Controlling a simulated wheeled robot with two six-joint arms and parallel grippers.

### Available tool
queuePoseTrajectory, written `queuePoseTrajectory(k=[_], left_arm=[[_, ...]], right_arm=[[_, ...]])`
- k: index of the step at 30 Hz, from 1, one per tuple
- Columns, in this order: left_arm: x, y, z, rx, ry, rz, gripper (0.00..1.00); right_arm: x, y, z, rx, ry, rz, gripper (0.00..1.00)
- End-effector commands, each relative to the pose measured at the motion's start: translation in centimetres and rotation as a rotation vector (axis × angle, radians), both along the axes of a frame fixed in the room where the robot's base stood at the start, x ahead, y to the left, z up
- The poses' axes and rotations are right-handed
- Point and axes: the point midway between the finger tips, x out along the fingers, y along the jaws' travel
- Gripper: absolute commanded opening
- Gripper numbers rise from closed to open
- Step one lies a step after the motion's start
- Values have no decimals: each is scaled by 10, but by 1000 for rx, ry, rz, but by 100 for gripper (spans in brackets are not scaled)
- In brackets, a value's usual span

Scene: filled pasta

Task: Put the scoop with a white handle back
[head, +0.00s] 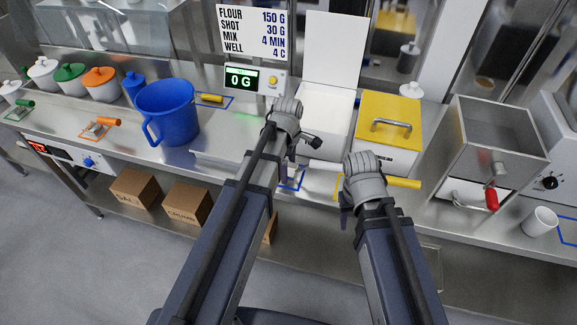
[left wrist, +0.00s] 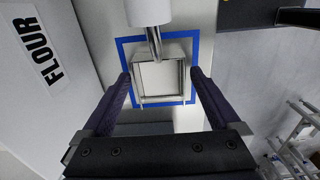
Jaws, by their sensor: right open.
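The scoop with a white handle lies within a blue outline on the counter. In the left wrist view its metal pan (left wrist: 160,78) is inside the blue square (left wrist: 126,50) and its white handle (left wrist: 148,12) extends off the top edge. In the head view the handle (head: 326,166) points right, and my left arm hides most of the pan. My left gripper (head: 291,176) is over it, open, with one finger on either side of the pan; the fingertips also show in the left wrist view (left wrist: 160,76). My right gripper (head: 347,197) is open and empty beside the handle's end.
An open white bin (head: 325,110) marked FLOUR stands behind, next to a yellow-lidded bin (head: 390,112). A yellow handle (head: 403,183) lies right of my right gripper. A blue jug (head: 172,112) and scale display (head: 243,80) stand left; a metal box machine (head: 495,140) stands right.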

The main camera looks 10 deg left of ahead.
Motion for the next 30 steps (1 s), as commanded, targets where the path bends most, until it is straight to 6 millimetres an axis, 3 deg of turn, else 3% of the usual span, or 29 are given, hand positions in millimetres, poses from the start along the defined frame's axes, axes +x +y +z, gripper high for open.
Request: queuePoseTrajectory(k=[14,20,30], left_arm=[[0,0,8,0,0,0,100],[0,0,29,0,0,0,100],[0,0,82,0,0,0,100]], right_arm=[[0,0,8,0,0,0,50],[0,0,29,0,0,0,50],[0,0,82,0,0,2,50]])
